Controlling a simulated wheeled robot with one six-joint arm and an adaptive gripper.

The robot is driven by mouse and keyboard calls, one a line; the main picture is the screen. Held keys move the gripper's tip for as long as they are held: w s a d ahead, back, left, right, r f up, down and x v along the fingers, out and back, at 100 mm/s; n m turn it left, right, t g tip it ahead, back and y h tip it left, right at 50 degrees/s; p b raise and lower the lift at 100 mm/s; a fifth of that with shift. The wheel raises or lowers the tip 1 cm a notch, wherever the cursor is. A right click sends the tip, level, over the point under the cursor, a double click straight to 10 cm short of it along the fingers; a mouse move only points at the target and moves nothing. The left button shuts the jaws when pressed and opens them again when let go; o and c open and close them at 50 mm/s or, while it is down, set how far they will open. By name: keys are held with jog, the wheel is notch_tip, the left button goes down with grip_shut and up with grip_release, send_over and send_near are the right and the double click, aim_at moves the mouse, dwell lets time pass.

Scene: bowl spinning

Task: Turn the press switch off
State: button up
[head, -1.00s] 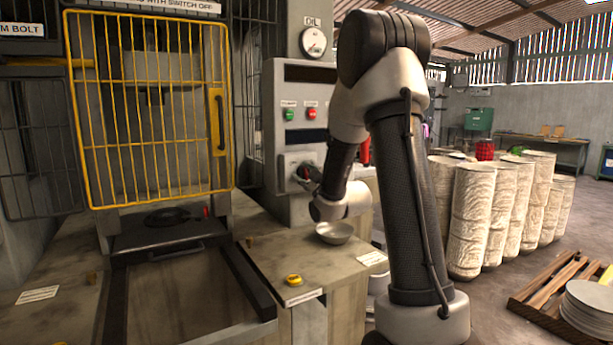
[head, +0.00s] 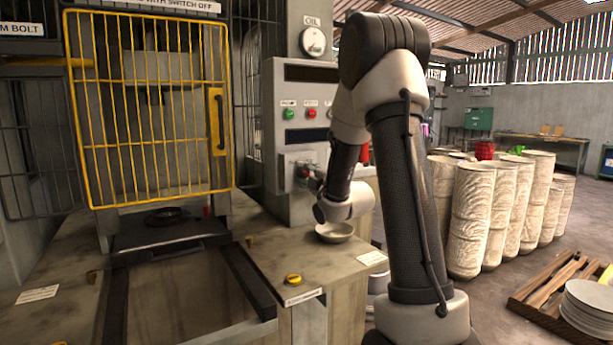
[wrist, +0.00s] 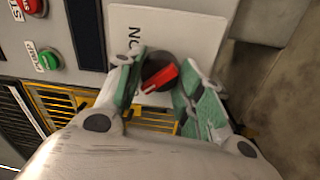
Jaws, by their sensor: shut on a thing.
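The press switch (wrist: 160,76) is a dark round knob with a red bar across it, set on a white plate (wrist: 195,30) in the wrist view. Part of a label, seen sideways, shows on the plate. The red bar lies slanted, from lower left to upper right. My gripper (wrist: 157,92) has its green-padded fingers on either side of the knob and is shut on it. In the head view my gripper (head: 306,172) is at the front of the grey control panel (head: 300,150); the knob is largely hidden there.
A green button (head: 288,113) and a red button (head: 311,113) sit above the switch on the panel. A metal bowl (head: 334,233) stands on the bench below my wrist. The press's yellow cage door (head: 218,120) is at left. Pale drums (head: 470,215) stand at right.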

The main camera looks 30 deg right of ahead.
dwell(0.3)
jog(key=o, duration=1)
jog(key=shift+s, duration=0.1)
jog(key=s, duration=0.7)
jog(key=shift+s+f, duration=0.2)
jog(key=shift+f, duration=0.1)
jog(key=shift+d, duration=0.15)
